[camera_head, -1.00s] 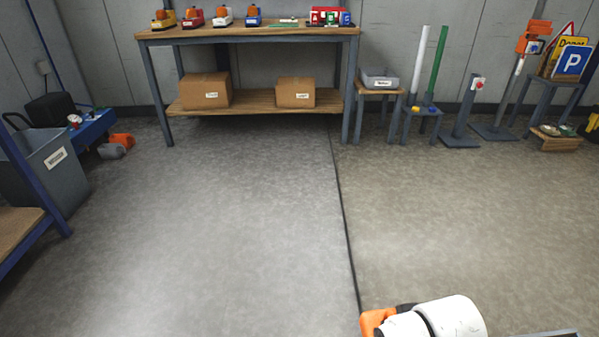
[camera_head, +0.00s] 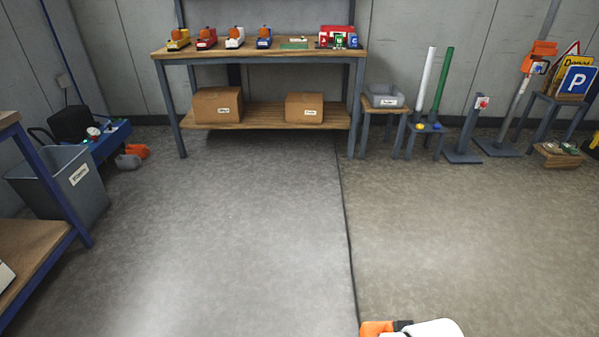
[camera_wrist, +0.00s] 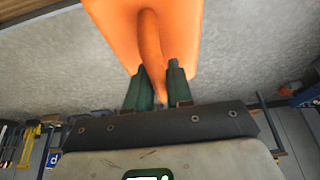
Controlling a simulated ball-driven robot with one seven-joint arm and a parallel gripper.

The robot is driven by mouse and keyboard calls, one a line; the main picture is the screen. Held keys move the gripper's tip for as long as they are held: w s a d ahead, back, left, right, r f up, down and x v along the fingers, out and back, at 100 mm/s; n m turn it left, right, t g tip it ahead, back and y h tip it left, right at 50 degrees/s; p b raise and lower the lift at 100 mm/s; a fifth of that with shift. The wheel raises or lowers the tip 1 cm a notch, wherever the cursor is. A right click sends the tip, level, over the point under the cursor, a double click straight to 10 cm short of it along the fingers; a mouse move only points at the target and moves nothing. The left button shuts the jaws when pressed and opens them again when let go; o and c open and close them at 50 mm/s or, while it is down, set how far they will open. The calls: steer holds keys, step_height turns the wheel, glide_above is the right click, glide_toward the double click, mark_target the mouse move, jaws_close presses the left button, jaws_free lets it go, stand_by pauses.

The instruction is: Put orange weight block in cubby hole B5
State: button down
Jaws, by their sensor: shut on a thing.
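The orange weight block (camera_wrist: 110,20) fills the top middle of the wrist view, cut off by the top edge. It has a rounded orange handle in its middle. My gripper (camera_wrist: 157,70) has green fingers, one on each side of that handle, and is shut on it. The far end of the block is out of the picture. In the head view, my white and orange arm shows at the bottom edge, and the gripper cannot be made out there. I cannot make out cubby hole B5 in either view.
A workbench (camera_head: 262,53) with coloured tools and two cardboard boxes stands at the back. A grey bin (camera_head: 62,190) and a wooden shelf (camera_head: 35,250) are at the left. Stools, posts and signs line the right wall. The middle floor (camera_head: 240,240) is clear.

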steer(key=p+v, duration=0.2)
steer(key=w+p+v, duration=0.1)
steer(key=p+v, duration=0.1)
steer(key=p, duration=0.1)
steer(key=p+v, duration=0.2)
steer(key=p, duration=0.1)
steer(key=shift+w+r, duration=0.1)
steer(key=shift+r, duration=0.3)
stand_by(0.8)
